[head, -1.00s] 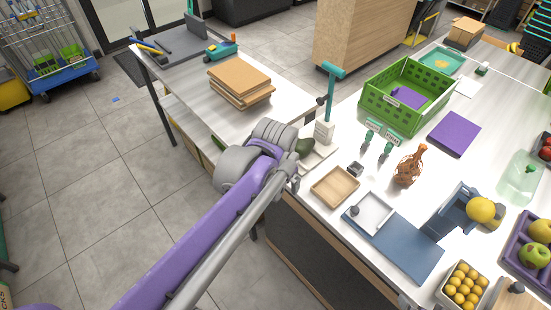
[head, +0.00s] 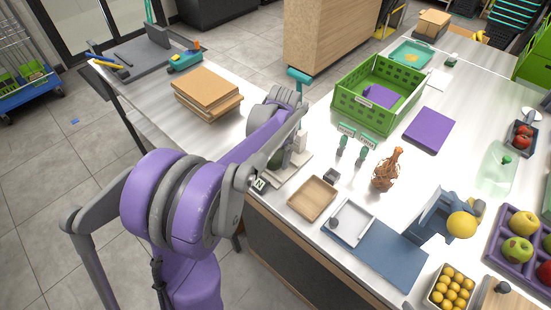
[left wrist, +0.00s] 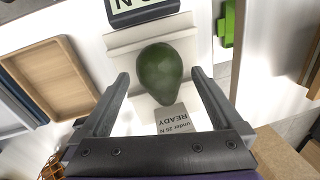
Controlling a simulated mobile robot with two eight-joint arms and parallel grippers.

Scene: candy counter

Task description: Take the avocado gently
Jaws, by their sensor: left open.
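The avocado (left wrist: 160,72) is dark green and lies on a pale stand (left wrist: 119,41) in the left wrist view. A display marked "N" (left wrist: 145,10) and a card reading "READY under 25 N" (left wrist: 172,118) are beside it. My left gripper (left wrist: 160,76) is open, with one finger on each side of the avocado. Gaps show between the fingers and the fruit, so it is not gripped. In the head view my left arm covers most of the avocado (head: 276,160) and hides the fingers. My right gripper is not in view.
A wooden tray (head: 312,198) sits close beside the stand. A teal-topped post (head: 299,75) rises behind it. Cardboard sheets (head: 207,90) lie on the table to the left.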

